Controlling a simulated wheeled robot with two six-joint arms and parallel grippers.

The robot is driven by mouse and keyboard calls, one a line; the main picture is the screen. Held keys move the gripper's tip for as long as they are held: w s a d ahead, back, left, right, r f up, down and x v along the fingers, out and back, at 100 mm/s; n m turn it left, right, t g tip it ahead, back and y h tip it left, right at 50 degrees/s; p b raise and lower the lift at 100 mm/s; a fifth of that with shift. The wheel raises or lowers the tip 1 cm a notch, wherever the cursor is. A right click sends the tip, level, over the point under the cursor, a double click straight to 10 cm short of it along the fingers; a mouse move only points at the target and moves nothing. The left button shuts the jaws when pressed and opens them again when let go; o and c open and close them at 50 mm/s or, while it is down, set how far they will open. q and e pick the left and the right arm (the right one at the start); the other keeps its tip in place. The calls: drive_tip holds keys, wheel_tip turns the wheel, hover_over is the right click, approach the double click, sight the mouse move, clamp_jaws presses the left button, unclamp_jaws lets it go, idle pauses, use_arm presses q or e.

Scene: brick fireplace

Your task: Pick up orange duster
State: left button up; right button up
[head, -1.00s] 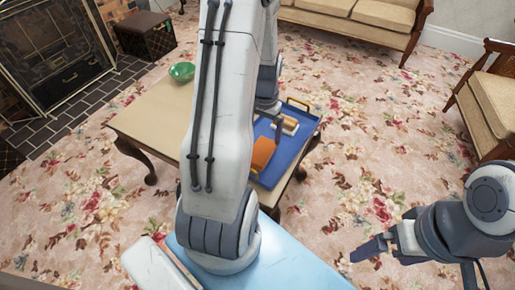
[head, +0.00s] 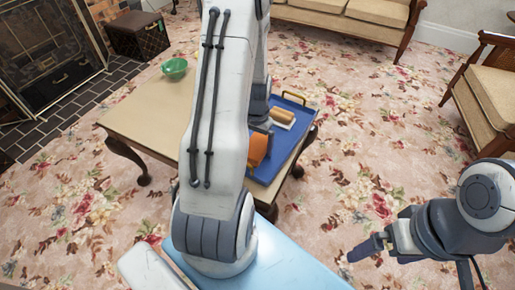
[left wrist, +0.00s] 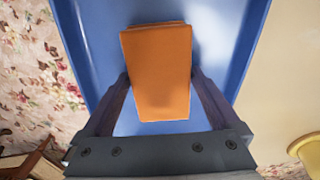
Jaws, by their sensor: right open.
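The orange duster (head: 258,149) is on the blue tray (head: 290,156) on the low table, partly hidden by my left arm in the head view. In the left wrist view, the duster (left wrist: 158,70) shows as an orange block on the tray (left wrist: 100,35). My left gripper (left wrist: 160,80) is over the tray, one finger on each side of the duster. The fingertips are very close to its sides; whether they press on it I cannot tell. In the head view this gripper (head: 262,128) is mostly hidden. My right gripper (head: 366,250) is open, empty and away from the table.
A tan-topped item (head: 282,116) lies on the tray behind the duster. A green bowl (head: 174,68) stands on the table (head: 150,112). A sofa (head: 345,15) is behind, a chair (head: 485,90) at right. Floral carpet lies clear between.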

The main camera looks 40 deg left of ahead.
sight(257, 144)
use_arm(q)
drive_tip(key=c, duration=1)
wheel_tip(257, 144, up, 9)
drive_tip(key=p, duration=0.3)
drive_tip(key=shift+p, duration=0.4)
drive_tip(key=shift+r, duration=0.5)
